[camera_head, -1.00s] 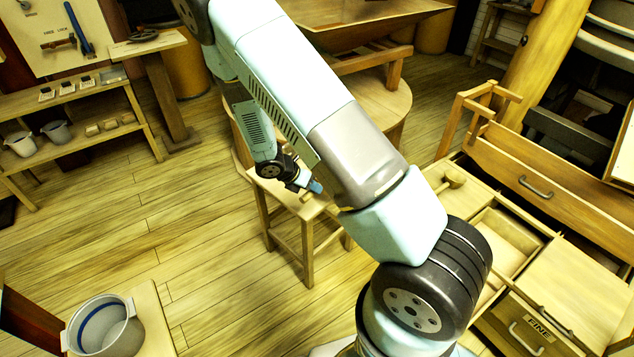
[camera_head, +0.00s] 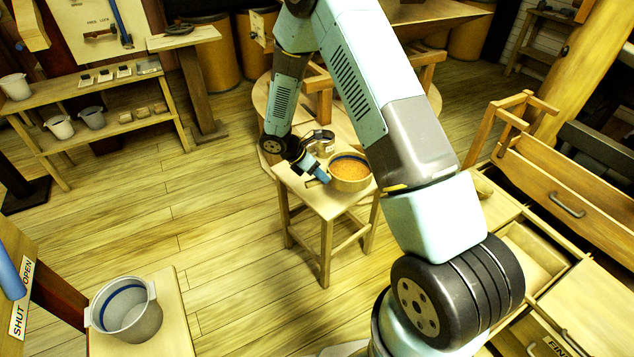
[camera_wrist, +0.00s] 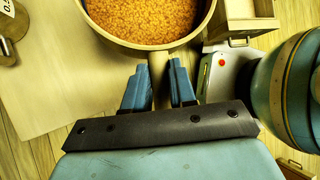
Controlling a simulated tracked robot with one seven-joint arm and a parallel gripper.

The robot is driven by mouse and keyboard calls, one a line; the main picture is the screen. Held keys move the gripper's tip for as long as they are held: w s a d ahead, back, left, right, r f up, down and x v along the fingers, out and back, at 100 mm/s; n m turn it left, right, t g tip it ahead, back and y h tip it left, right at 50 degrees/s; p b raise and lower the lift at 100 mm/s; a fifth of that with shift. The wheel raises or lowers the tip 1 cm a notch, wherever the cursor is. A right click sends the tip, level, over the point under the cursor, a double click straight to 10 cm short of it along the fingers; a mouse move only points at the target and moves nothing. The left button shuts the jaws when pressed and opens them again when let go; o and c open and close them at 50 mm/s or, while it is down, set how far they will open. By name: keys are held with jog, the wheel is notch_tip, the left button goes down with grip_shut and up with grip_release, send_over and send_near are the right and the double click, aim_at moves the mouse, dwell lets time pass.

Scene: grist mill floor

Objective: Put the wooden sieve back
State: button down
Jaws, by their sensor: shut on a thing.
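The wooden sieve (camera_head: 350,174) is a round, pale-rimmed vessel with a short handle, full of orange grain. It also shows at the top of the wrist view (camera_wrist: 150,44), cut off by the frame edge. My gripper (camera_head: 322,178) is shut on its handle, which lies between the blue fingers (camera_wrist: 158,85) in the wrist view. The sieve is level, over or on the small wooden stool (camera_head: 330,206); I cannot tell whether it touches the top.
A metal ring-like object (camera_head: 320,138) is just behind the sieve. A shelf (camera_head: 105,130) with pots is at the left. A grey pot (camera_head: 126,312) stands front left. Open drawers (camera_head: 545,190) are at the right. The floor between is clear.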

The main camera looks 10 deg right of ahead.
jog(key=w+f, duration=0.4)
jog(key=w, duration=0.1)
jog(key=w+a+f, duration=0.1)
jog(key=w+f, duration=0.1)
jog(key=f, duration=0.1)
jog(key=shift+w+a+f, duration=0.1)
jog(key=shift+w, duration=0.15)
jog(key=shift+f, duration=1.5)
jog(key=c, duration=0.9)
grip_release()
